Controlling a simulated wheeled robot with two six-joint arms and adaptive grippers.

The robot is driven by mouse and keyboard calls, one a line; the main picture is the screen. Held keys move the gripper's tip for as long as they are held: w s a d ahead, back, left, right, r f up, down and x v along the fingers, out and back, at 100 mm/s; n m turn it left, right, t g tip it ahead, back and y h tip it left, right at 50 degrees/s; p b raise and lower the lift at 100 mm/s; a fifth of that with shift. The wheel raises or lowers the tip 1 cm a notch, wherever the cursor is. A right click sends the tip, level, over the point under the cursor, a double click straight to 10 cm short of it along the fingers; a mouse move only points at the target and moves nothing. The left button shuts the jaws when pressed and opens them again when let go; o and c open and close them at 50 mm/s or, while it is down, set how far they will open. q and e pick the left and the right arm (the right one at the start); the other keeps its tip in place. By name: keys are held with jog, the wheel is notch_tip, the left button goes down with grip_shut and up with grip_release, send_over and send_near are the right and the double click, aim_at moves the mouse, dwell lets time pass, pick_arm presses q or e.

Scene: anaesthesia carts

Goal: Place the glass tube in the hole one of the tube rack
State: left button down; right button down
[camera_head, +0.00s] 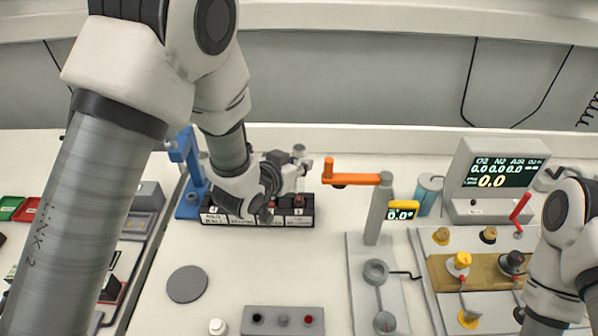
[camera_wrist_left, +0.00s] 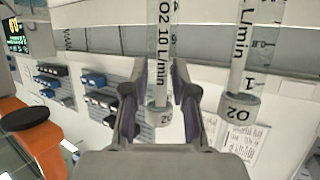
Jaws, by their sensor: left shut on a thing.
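My left gripper (camera_head: 301,166) is at the back of the bench, over the right end of the black tube rack (camera_head: 240,219). It is shut on a clear glass tube (camera_wrist_left: 162,55), marked in L/min, which stands between the two fingers in the left wrist view. A second clear tube (camera_wrist_left: 247,60) with a grey O2 collar shows to its right, apart from the fingers. The rack has white labels on its front, with a "1" at the right end. My forearm and wrist hide much of the rack's top. My right arm is at the right edge; its gripper is out of view.
A blue stand (camera_head: 188,178) is close to the rack's left end. A grey post with an orange arm (camera_head: 352,178) stands to the right. A gas monitor (camera_head: 495,180) and knob panel (camera_head: 470,262) are farther right. The white bench in front of the rack is mostly clear.

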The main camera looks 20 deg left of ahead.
aim_at(299, 180)
pick_arm(q)
notch_tip(299, 180, down, 3)
jog(key=shift+r, duration=0.1)
jog(key=c, duration=0.9)
grip_release()
jog(key=shift+w, duration=0.2)
jog(key=shift+r, duration=0.1)
